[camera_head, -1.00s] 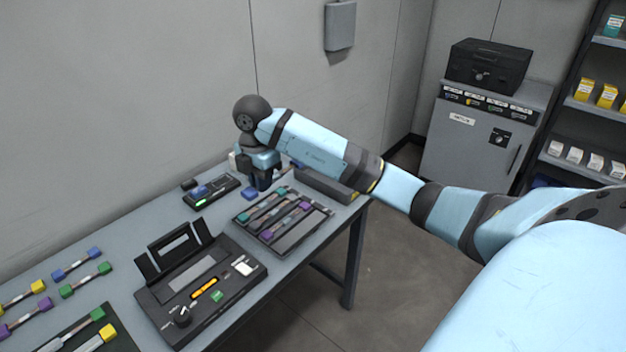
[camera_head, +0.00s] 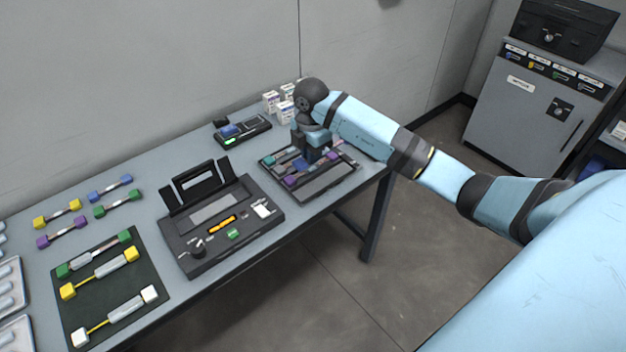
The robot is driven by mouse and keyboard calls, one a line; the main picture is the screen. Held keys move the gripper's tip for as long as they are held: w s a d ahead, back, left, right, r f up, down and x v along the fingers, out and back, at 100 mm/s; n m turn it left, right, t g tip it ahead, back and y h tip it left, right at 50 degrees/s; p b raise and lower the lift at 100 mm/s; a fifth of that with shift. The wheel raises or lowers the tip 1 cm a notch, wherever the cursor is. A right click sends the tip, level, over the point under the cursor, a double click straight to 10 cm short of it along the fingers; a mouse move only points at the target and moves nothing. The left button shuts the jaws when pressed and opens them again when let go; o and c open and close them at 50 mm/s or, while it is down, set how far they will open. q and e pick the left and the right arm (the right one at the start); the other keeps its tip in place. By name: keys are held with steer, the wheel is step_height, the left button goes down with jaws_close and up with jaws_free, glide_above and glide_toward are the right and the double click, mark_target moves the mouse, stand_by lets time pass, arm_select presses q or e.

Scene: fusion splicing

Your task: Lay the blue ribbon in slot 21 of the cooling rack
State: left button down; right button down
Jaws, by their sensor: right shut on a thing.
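The cooling rack (camera_head: 331,187) is a dark tray with several slots near the right end of the table. Ribbons with teal, purple and other coloured ends lie in it. My right gripper (camera_head: 312,161) points down over the rack and is shut on the blue ribbon (camera_head: 300,165). One blue end shows beside the fingers; the rest is mostly hidden by the gripper. I cannot tell whether the ribbon touches the rack. Slot numbers are too small to read. My left gripper is not in view.
The black splicer (camera_head: 208,240) with its raised lid stands left of the rack. A small device (camera_head: 242,131) and white boxes (camera_head: 286,110) are behind. Loose ribbons, including another blue-ended one (camera_head: 111,188), and a dark mat (camera_head: 150,303) lie at left.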

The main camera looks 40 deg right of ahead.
glide_above(312, 188)
step_height(312, 188, down, 6)
steer(key=shift+f, duration=0.1)
step_height(312, 188, down, 4)
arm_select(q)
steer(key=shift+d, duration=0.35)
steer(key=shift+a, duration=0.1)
